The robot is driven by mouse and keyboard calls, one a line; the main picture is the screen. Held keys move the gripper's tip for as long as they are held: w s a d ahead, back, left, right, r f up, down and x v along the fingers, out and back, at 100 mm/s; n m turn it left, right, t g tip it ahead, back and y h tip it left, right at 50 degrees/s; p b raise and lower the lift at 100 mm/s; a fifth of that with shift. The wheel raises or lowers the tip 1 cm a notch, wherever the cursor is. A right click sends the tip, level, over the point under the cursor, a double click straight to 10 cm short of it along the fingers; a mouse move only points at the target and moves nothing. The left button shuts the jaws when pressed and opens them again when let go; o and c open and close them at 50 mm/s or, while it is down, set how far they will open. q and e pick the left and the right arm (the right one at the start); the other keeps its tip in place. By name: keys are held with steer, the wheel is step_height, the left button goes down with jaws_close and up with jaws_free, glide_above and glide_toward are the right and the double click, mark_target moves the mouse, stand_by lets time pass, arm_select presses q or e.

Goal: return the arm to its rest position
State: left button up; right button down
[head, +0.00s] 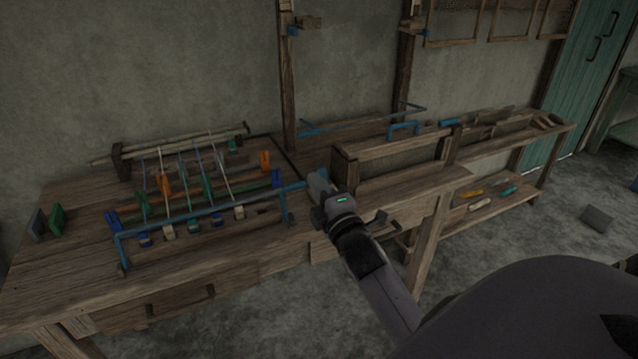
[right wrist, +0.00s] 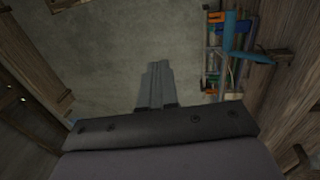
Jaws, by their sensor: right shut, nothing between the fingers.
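My right gripper (head: 317,182) shows in the head view, its arm coming in from the lower right. It is over the front of the wooden loom bench (head: 200,283), by the right end of a long blue bar (head: 215,208). I cannot tell from the head view whether it touches the bar. In the right wrist view the two fingers (right wrist: 155,86) are together with nothing between them. The blue bar and coloured pieces (right wrist: 212,60) lie to the right there, apart from the fingers. My left gripper is out of view.
Cords with coloured pieces (head: 165,186) span the bench behind the bar. A wooden box frame (head: 395,153) with a blue handle (head: 403,128) stands right of the gripper. Wooden posts (head: 289,80) rise behind. A lower shelf (head: 487,212) holds small tools.

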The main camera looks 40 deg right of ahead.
steer(key=shift+s+a+r, duration=0.1)
steer(key=shift+s+r, duration=0.15)
steer(key=shift+s, duration=0.05)
stand_by(0.5)
steer(key=s+a+f+m+g+y, duration=0.3)
steer(key=s+a+f+m, duration=0.3)
steer(key=s+a+f, duration=0.2)
steer(key=s+a+f+m+g+y, duration=0.3)
steer(key=s+a+f+m+g, duration=0.2)
steer(key=s+f, duration=0.8)
steer(key=a+f+m, duration=0.1)
steer(key=a+f, duration=0.1)
steer(key=a, duration=0.1)
steer(key=shift+s+a+f+g, duration=0.15)
steer(key=shift+a+f+g, duration=0.05)
steer(key=shift+f+g, duration=0.15)
